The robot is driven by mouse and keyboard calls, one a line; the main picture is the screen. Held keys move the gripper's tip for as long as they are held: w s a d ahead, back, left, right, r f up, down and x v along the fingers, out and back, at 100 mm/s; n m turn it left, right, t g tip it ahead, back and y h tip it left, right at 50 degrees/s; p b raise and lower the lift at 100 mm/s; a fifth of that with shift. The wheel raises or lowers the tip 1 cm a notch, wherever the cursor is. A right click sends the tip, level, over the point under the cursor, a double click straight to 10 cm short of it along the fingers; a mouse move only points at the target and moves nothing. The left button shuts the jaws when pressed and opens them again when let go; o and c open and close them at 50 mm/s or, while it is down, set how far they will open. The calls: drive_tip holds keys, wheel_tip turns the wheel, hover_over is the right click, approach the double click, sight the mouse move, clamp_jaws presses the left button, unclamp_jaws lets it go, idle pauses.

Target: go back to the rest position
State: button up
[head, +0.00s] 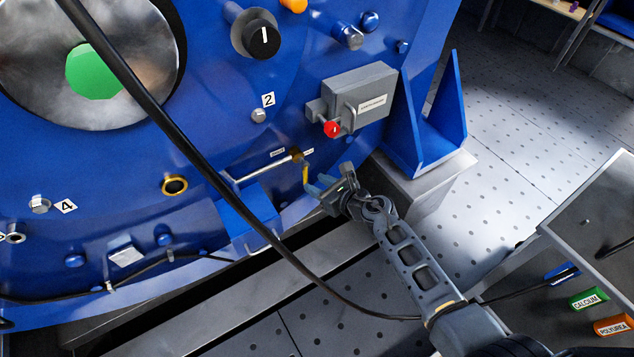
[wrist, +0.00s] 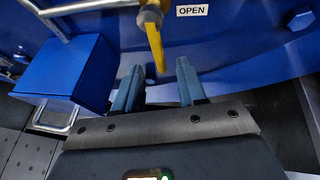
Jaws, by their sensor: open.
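My gripper (head: 323,188) is in front of the lower part of the blue motor housing, just below a small yellow lever. In the wrist view its two blue-grey fingers (wrist: 158,88) stand apart with nothing held between them. The yellow lever (wrist: 154,42) hangs down from its fitting, its tip in line with the gap between the fingers. I cannot tell whether it touches them. The lever also shows in the head view (head: 305,175), at the end of a thin metal pipe (head: 262,167). A label reading OPEN (wrist: 192,11) is right of the lever.
A blue box (wrist: 72,72) with a metal handle is left of my fingers. A grey box with a red knob (head: 332,129) sits above my gripper. A black cable (head: 200,165) crosses the head view. A blue bracket (head: 425,130) stands to the right; perforated floor lies beyond.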

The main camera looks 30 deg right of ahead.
drive_tip(key=s+a+r+m+t+p, duration=0.1)
drive_tip(key=s+a+r+m+p, duration=0.1)
drive_tip(key=s+a+r+m, duration=0.35)
drive_tip(key=s+a+r+m+t+p, duration=0.1)
drive_tip(key=s+a+r+m, duration=0.15)
drive_tip(key=s+m, duration=0.5)
drive_tip(key=s+a+r+m+t+p, duration=0.1)
drive_tip(key=s+a+r+m+p, duration=0.2)
drive_tip(key=s, duration=0.6)
drive_tip(key=s+d+r+m+h+p, duration=0.1)
drive_tip(key=s+d+r+m+p, duration=0.1)
drive_tip(key=s+r+m, duration=0.9)
drive_tip(key=s+d+r+m+g+h+p, duration=0.1)
drive_tip(key=s+d+r+m+p, duration=0.1)
drive_tip(key=s+r+m, duration=0.9)
wheel_tip(320, 180, up, 5)
drive_tip(key=shift+s+d+h+p, duration=0.2)
drive_tip(key=shift+d+h+p, duration=0.05)
drive_tip(key=shift+h+p, duration=0.05)
drive_tip(key=shift+d, duration=0.15)
